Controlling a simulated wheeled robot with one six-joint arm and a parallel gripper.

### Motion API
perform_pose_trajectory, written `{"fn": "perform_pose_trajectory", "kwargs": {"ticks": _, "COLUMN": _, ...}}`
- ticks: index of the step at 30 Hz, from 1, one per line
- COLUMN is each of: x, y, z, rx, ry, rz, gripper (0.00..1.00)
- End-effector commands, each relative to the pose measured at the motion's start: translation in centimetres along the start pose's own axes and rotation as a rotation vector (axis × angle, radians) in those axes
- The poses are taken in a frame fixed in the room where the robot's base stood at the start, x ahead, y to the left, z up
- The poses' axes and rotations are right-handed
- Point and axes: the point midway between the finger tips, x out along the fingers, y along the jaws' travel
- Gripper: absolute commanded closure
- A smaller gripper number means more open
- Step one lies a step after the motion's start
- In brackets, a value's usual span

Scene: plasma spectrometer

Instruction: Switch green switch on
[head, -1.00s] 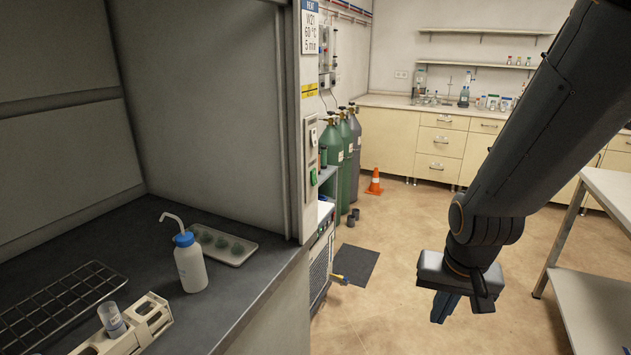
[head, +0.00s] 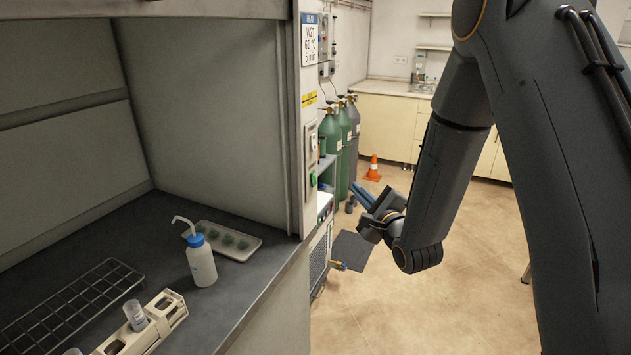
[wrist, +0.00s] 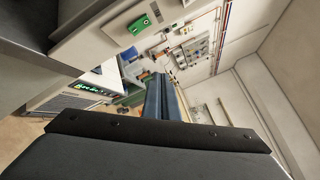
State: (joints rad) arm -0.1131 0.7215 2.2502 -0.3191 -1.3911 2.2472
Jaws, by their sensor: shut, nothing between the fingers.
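The green switch (head: 313,179) is on the narrow front post of the fume hood, at the lower end of a light switch panel, below another switch. In the wrist view the green switch (wrist: 139,24) shows at the upper left on its pale panel. My gripper (head: 362,192) is right of the post and apart from it, its blue fingers pointing up and left. In the wrist view my shut fingers (wrist: 163,92) are at the centre, with nothing between them. They do not touch the switch. I cannot tell the switch's position.
The fume hood's dark worktop (head: 245,290) holds a wash bottle (head: 201,262), a tray (head: 226,241), a wire rack (head: 72,306) and a tube holder (head: 165,309). Green gas cylinders (head: 330,135) and an orange cone (head: 373,168) stand behind. Open floor lies right of the hood.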

Motion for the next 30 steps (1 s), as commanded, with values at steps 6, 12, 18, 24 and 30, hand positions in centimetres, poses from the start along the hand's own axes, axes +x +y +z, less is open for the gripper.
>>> {"fn": "perform_pose_trajectory", "kwargs": {"ticks": 6, "x": 0.0, "y": -0.1, "z": 0.1, "rx": 0.009, "ry": -0.004, "rz": -0.004, "gripper": 1.00}}
{"fn": "perform_pose_trajectory", "kwargs": {"ticks": 12, "x": 0.2, "y": 0.1, "z": 0.2, "rx": 0.007, "ry": -0.004, "rz": -0.003, "gripper": 1.00}}
{"fn": "perform_pose_trajectory", "kwargs": {"ticks": 18, "x": 1.4, "y": 1.0, "z": 1.1, "rx": 0.006, "ry": -0.006, "rz": -0.002, "gripper": 1.00}}
{"fn": "perform_pose_trajectory", "kwargs": {"ticks": 24, "x": 3.3, "y": 2.4, "z": 2.5, "rx": 0.006, "ry": -0.006, "rz": -0.003, "gripper": 1.00}}
{"fn": "perform_pose_trajectory", "kwargs": {"ticks": 30, "x": 5.0, "y": 3.6, "z": 3.7, "rx": 0.006, "ry": -0.006, "rz": -0.003, "gripper": 1.00}}
